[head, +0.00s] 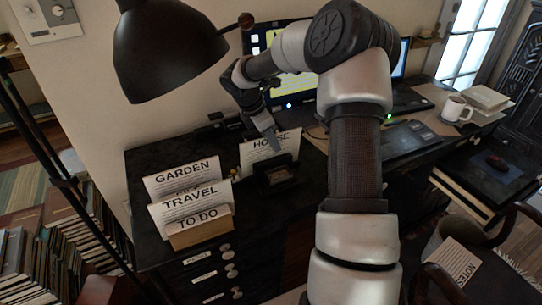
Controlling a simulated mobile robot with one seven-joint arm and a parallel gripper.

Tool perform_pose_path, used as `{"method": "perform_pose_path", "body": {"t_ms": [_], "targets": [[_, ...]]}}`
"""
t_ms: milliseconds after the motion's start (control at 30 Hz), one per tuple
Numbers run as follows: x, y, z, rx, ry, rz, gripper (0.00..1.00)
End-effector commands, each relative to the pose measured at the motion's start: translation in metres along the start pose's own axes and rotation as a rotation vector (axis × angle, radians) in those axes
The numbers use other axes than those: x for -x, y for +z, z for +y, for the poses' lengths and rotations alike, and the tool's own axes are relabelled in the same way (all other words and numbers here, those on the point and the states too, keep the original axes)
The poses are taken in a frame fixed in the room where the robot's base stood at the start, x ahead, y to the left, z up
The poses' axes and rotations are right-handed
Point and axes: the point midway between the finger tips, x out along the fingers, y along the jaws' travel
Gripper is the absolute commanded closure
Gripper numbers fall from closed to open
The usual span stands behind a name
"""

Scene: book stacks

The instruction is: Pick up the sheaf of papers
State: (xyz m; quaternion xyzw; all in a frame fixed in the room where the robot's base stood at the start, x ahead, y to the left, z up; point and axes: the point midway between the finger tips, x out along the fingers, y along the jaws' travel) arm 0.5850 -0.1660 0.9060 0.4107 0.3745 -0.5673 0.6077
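Several labelled papers are in the head view, and I cannot tell which one is the sheaf. A white paper headed HOUSE (256,151) stands upright on the dark desk, behind a small dark holder (276,178). My gripper (272,138) points down at the right part of this paper and overlaps its heading. I cannot tell whether it touches the paper or whether its fingers are open. Papers marked GARDEN (183,176), TRAVEL (190,203) and TO DO (197,220) stand in a rack to the left. A sheet marked NOTES (455,262) lies at the lower right.
A black lamp (170,50) hangs over the desk's left side. A monitor (290,85) and a laptop (408,100) stand behind my arm. A white mug (456,109) is at the right. Drawers (205,278) form the desk front. Books (75,235) fill the lower left.

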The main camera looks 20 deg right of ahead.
Motion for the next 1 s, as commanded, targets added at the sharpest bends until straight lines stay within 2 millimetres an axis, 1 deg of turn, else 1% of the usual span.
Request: {"method": "perform_pose_path", "body": {"t_ms": [767, 933, 1000], "targets": [[-0.0047, -0.0020, -0.0006, 0.000, -0.001, 0.000, 0.73], [-0.0046, -0.0020, -0.0006, 0.000, 0.000, 0.000, 1.00], [-0.0046, -0.0020, -0.0006, 0.000, -0.001, 0.000, 1.00]]}}
